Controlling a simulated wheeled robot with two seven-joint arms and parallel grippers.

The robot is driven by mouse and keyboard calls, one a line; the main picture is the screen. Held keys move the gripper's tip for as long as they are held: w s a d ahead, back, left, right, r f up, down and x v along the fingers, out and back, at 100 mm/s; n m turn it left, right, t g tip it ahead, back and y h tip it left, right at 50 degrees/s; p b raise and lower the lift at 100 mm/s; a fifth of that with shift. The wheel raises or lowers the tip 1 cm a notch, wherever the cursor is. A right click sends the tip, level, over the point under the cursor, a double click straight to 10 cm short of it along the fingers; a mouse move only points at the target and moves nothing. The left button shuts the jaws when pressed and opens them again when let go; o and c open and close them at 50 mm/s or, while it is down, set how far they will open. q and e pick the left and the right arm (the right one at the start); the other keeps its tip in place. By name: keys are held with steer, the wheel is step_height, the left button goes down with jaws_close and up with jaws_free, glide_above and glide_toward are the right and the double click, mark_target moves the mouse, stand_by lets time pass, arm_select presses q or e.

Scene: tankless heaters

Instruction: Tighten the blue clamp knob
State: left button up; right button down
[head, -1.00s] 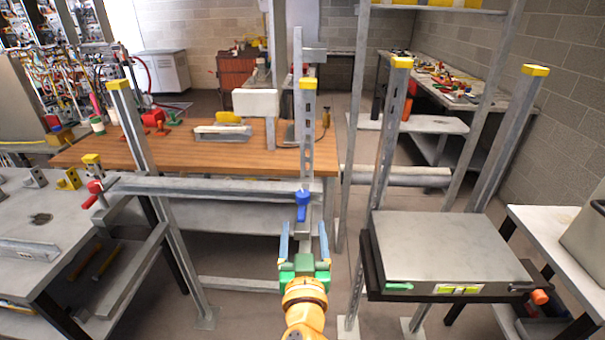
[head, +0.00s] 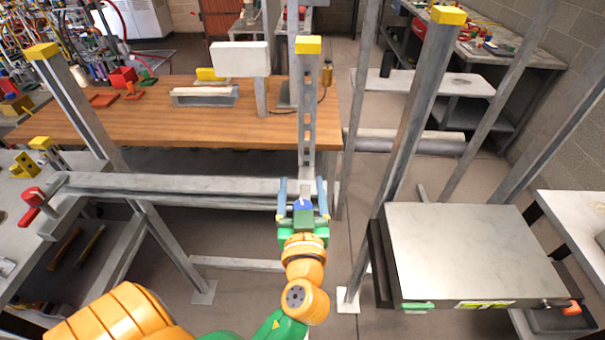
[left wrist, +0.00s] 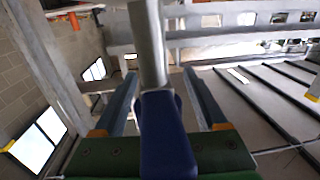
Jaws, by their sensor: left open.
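The blue clamp knob (head: 303,204) is at the right end of the grey horizontal rail (head: 190,188), by the slotted upright post (head: 307,125). My left gripper (head: 303,183) is open, with one finger on each side of the knob. In the left wrist view the knob (left wrist: 165,135) sits large between the two spread fingers (left wrist: 161,85), with a grey rod running up from it. Gaps show beside the knob, so the fingers are around it but not closed on it. My green gripper body hides part of the knob in the head view. My right gripper is not in view.
A red-handled clamp (head: 34,200) is at the rail's left end. A wooden bench (head: 170,125) stands behind the rail. A grey-topped stand (head: 470,245) is to the right, beside a tall yellow-capped post (head: 412,120). Open floor lies below the rail.

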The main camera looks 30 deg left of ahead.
arm_select(q)
steer(key=shift+s+d+r, duration=0.15)
steer(key=shift+s+d, duration=0.1)
steer(key=shift+s+d+r, duration=0.4)
steer(key=shift+s+d, duration=0.15)
steer(key=shift+s, duration=0.2)
steer(key=c, duration=0.6)
jaws_close()
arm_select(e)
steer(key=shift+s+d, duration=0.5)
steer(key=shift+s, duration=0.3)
